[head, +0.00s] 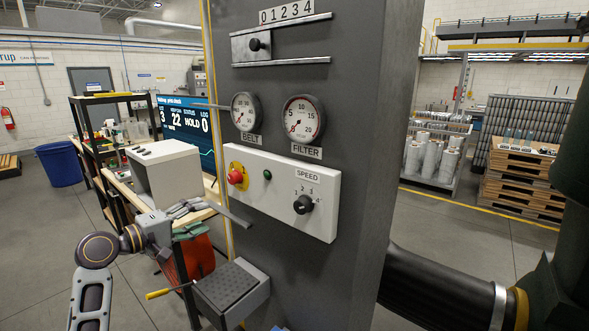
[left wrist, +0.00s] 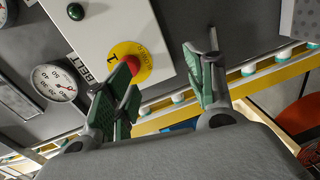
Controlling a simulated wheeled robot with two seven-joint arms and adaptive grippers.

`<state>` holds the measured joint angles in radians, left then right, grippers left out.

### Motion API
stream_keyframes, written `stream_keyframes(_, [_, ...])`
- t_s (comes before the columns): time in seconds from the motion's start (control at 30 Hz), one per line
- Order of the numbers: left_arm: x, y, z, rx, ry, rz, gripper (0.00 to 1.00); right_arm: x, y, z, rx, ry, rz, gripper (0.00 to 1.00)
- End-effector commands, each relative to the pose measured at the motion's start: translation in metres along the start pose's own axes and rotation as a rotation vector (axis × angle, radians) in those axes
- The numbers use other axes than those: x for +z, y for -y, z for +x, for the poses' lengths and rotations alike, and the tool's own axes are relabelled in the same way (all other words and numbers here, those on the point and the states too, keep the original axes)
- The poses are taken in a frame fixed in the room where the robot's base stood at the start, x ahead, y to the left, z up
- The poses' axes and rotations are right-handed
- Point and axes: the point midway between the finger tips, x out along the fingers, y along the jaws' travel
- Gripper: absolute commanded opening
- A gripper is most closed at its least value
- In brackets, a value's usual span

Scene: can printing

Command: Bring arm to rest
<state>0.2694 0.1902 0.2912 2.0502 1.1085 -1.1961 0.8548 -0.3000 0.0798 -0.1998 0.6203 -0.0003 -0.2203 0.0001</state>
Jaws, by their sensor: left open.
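My left arm comes in from the lower left of the head view. My left gripper (head: 193,219) is in front of the bench, left of the grey machine column (head: 300,255), and holds nothing. In the left wrist view my left gripper (left wrist: 168,72) has its two green-padded fingers spread apart. The red emergency button (left wrist: 133,64) on its yellow disc lies beyond the fingers, partly covered by one of them. In the head view the red button (head: 236,177) sits on the white control panel (head: 280,209) with a green button and a speed knob (head: 302,204). My right gripper is not seen.
A white box (head: 165,172) stands on the bench close behind my left gripper. A grey pedal-like block (head: 233,288) with a yellow handle juts out below. A thick black pipe (head: 440,287) runs at the lower right. Open floor lies at the far left.

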Motion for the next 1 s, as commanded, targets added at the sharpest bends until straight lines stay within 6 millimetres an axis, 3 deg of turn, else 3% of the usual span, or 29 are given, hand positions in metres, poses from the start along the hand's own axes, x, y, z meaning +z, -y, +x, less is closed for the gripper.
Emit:
stream_keyframes(0.2, [0.035, 0.071, 0.004, -0.187, 0.013, 0.146, 0.54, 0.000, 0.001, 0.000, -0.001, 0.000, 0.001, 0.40])
stream_keyframes(0.47, [0.079, 0.149, -0.005, -0.404, 0.063, 0.327, 0.54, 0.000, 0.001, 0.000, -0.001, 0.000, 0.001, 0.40])
stream_keyframes(0.7, [0.120, 0.211, -0.027, -0.587, 0.136, 0.488, 0.54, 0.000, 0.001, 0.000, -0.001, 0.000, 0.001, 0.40])
stream_keyframes(1.0, [0.170, 0.273, -0.068, -0.791, 0.260, 0.676, 0.54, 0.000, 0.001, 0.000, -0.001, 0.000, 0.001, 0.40])
